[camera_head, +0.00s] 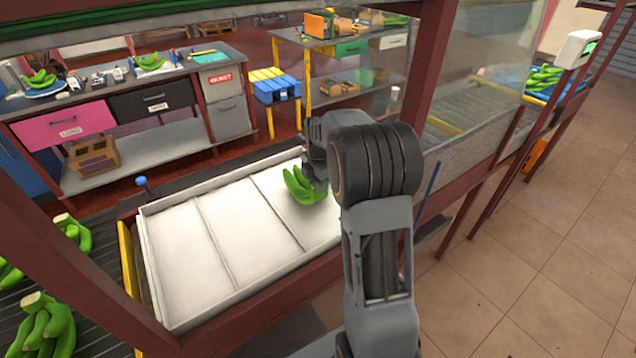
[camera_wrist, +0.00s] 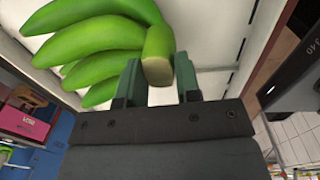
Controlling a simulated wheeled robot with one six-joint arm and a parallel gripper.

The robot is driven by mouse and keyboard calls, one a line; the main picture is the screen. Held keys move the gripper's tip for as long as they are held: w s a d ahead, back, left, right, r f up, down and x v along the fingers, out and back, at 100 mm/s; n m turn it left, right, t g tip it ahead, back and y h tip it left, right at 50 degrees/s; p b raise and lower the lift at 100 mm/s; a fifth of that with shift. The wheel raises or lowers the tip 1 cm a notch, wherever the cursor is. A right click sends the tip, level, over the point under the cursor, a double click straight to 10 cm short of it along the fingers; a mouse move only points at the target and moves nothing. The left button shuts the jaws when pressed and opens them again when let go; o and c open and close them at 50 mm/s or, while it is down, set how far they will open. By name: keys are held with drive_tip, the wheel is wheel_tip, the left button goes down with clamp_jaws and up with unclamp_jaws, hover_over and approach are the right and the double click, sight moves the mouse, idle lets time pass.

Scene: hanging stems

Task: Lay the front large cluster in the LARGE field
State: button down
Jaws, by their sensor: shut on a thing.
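A green banana cluster (camera_head: 303,188) is in my gripper (camera_head: 316,172), at the right-hand field of the white tray (camera_head: 183,255) in the head view. In the wrist view, the two green fingers of my gripper (camera_wrist: 158,82) are shut on the pale crown of the cluster (camera_wrist: 85,45). Its fruits spread to the left over the white tray surface. Thin dividers split the tray into three fields; the left and middle ones look empty. I see no readable field label. I cannot tell whether the cluster touches the tray floor.
Other green clusters (camera_head: 45,325) lie on the dark slatted surface at the left. Dark red posts and rails (camera_head: 455,60) frame the tray. A bench with a pink drawer (camera_head: 65,130) and a blue-yellow stool (camera_head: 272,88) stand behind. Tiled floor is open at the right.

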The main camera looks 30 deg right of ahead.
drive_tip(key=shift+f, duration=0.15)
drive_tip(key=c, duration=1)
unclamp_jaws()
drive_tip(key=shift+c, duration=0.2)
drive_tip(key=o, duration=0.3)
drive_tip(key=shift+s+f, duration=0.1)
